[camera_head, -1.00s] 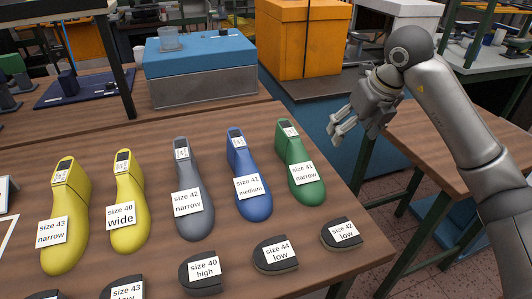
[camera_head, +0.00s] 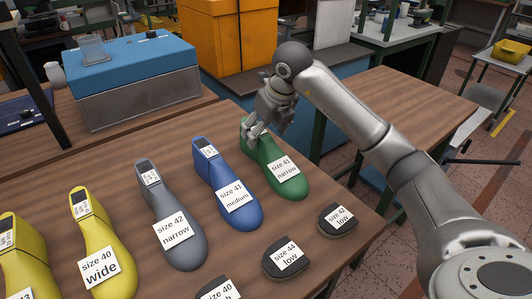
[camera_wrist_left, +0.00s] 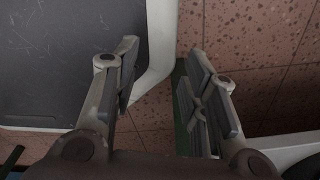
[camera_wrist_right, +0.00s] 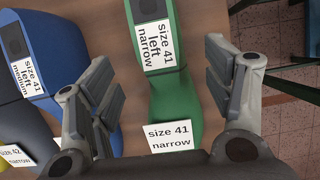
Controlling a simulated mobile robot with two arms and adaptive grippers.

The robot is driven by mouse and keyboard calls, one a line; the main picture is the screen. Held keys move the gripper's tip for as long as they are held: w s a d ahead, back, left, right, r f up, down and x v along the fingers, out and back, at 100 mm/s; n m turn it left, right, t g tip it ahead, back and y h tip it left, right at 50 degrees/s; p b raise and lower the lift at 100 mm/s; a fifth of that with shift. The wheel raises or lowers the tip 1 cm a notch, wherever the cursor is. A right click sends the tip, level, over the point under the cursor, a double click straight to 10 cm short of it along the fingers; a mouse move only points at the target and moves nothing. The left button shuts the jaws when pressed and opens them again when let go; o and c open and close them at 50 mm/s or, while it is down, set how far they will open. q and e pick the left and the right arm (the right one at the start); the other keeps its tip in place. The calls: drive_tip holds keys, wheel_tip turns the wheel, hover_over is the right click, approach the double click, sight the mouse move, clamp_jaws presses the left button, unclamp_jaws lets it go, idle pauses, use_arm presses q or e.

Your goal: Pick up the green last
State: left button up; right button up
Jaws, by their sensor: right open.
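The green last (camera_head: 281,178) stands on the wooden table at the right end of the row, with a white label reading size 41 narrow. My right gripper (camera_head: 258,132) is at its tall rear end. In the right wrist view the green last (camera_wrist_right: 172,98) lies between the two spread fingers of the right gripper (camera_wrist_right: 165,105), with a gap on both sides. The right gripper is open and empty. My left gripper (camera_wrist_left: 157,88) shows only in the left wrist view, fingers apart with nothing between them, above the floor and a grey surface.
A blue last (camera_head: 227,185) stands close to the left of the green one, then a grey last (camera_head: 172,225) and yellow lasts (camera_head: 101,240). Dark heel pieces (camera_head: 338,219) lie along the front. An orange box (camera_head: 228,35) and a blue-lidded box (camera_head: 135,75) stand behind.

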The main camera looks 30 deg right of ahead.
sight(265, 137)
drive_tip(key=x, duration=0.3)
drive_tip(key=shift+s+d+f, duration=0.2)
drive_tip(key=shift+f, duration=0.1)
drive_tip(key=shift+w+f, duration=0.2)
drive_tip(key=shift+f, duration=0.1)
drive_tip(key=shift+c, duration=0.3)
drive_tip(key=c, duration=1.4)
use_arm(q)
drive_tip(key=shift+w+a+r, duration=0.35)
drive_tip(key=shift+w, duration=0.3)
use_arm(e)
drive_tip(key=shift+r, duration=0.1)
drive_tip(key=shift+c, duration=0.9)
drive_tip(key=shift+r, duration=0.15)
clamp_jaws()
